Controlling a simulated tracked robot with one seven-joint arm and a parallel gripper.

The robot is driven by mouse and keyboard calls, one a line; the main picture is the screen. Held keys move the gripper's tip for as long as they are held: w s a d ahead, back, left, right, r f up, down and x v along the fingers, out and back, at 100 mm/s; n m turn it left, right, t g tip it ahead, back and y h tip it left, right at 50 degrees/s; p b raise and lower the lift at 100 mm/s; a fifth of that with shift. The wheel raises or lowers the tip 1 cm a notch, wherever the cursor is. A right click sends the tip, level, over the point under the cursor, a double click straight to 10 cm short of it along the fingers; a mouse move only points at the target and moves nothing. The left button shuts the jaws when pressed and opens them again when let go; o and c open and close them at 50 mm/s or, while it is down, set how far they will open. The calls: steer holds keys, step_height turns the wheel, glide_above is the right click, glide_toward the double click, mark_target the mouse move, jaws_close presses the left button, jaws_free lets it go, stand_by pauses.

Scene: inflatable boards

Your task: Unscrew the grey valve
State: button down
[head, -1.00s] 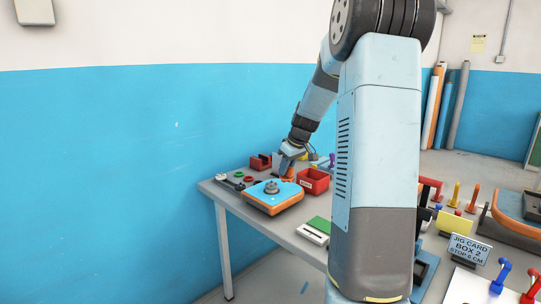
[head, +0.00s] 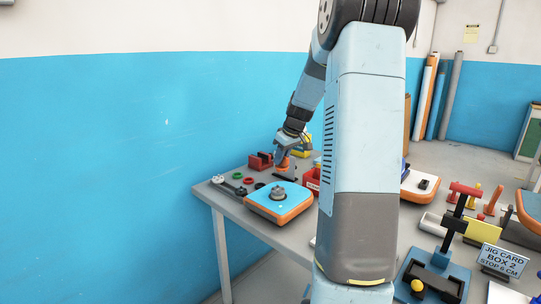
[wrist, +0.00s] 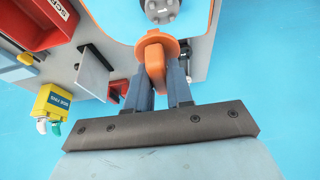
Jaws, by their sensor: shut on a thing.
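The grey valve (head: 277,190) sits on top of a blue board with an orange edge (head: 300,207), on the grey table. It also shows at the top edge of the wrist view (wrist: 160,9), partly cut off. My gripper (head: 283,162) is behind the board in the head view. In the wrist view my gripper (wrist: 163,80) is shut on an orange tool (wrist: 154,52), which has a wide round flange at its far end. The orange tool is apart from the valve in the picture. The tool's far tip is hidden.
A red bin (head: 312,180) stands right of my gripper, partly behind my arm. A red holder (head: 260,161) and small valve parts (head: 240,183) lie behind and left of the board. A yellow box (wrist: 53,103) is near the gripper. The table's left front is clear.

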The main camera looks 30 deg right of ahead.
mark_target(279, 167)
steer(key=shift+w+a, duration=0.2)
steer(key=shift+a, duration=0.5)
steer(key=shift+f, duration=2.85)
steer(key=shift+s, duration=0.1)
steer(key=shift+f, duration=0.95)
steer(key=c, duration=0.9)
jaws_free()
